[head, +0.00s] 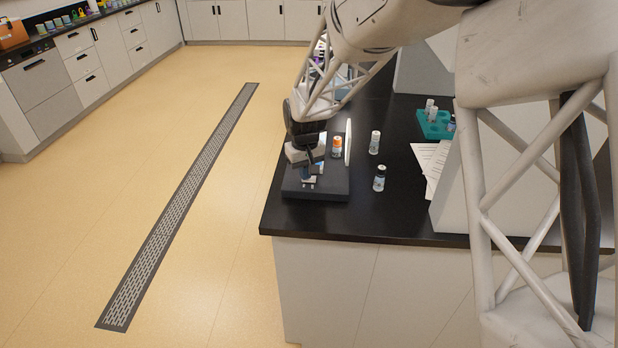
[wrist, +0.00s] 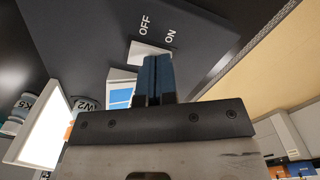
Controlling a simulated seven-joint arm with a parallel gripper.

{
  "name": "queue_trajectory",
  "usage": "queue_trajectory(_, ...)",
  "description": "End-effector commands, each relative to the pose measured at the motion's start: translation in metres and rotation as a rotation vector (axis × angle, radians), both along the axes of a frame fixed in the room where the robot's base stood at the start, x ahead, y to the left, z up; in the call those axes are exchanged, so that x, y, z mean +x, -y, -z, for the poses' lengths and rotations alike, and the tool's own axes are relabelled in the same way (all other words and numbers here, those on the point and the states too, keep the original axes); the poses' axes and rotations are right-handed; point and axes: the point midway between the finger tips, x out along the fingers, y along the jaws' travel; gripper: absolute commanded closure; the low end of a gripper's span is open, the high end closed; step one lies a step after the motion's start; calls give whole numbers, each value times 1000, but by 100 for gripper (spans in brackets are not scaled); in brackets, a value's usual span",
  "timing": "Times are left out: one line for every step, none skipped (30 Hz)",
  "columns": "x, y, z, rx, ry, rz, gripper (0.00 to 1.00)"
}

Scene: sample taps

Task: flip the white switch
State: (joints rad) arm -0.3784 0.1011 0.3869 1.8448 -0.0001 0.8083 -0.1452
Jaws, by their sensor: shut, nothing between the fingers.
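The white switch (wrist: 136,52) sits on a dark grey box (wrist: 85,35), beside the printed words OFF and ON. In the head view the box (head: 328,190) lies at the counter's near left corner, and the switch is too small there to read its position. My gripper (wrist: 157,62) is shut and empty. Its dark fingertips are right by the switch and hide part of it; I cannot tell whether they touch. In the head view my gripper (head: 311,160) is over the box. A blue and white piece (wrist: 120,96) shows beside the fingers.
A thin white panel (head: 348,142) stands behind the box, near an orange-topped vial (head: 337,147). Two more vials (head: 375,143) (head: 380,178) stand to the right. A teal rack (head: 433,124) and papers (head: 428,160) lie farther right. The counter ends left of the box.

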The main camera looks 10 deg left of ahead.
Motion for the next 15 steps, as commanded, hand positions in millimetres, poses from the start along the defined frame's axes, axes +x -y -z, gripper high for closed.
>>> queue_trajectory(0, 0, 1, 0, -1, 0, 100)
queue_trajectory(0, 0, 2, 0, -1, 0, 100)
queue_trajectory(0, 0, 1, 0, -1, 0, 100)
queue_trajectory(0, 0, 1, 0, -1, 0, 100)
queue_trajectory(0, 0, 1, 0, -1, 0, 100)
queue_trajectory(0, 0, 1, 0, -1, 0, 100)
queue_trajectory(0, 0, 0, 0, -1, 0, 100)
queue_trajectory(0, 0, -1, 0, -1, 0, 100)
queue_trajectory(0, 0, -2, 0, 0, 0, 100)
queue_trajectory(0, 0, -3, 0, 0, 0, 100)
queue_trajectory(0, 0, -5, 0, 0, 0, 100)
queue_trajectory(0, 0, -7, 0, 0, 0, 100)
queue_trajectory(0, 0, -8, 0, 0, 0, 100)
queue_trajectory(0, 0, -10, 0, -1, 0, 100)
queue_trajectory(0, 0, -12, 0, -1, 0, 100)
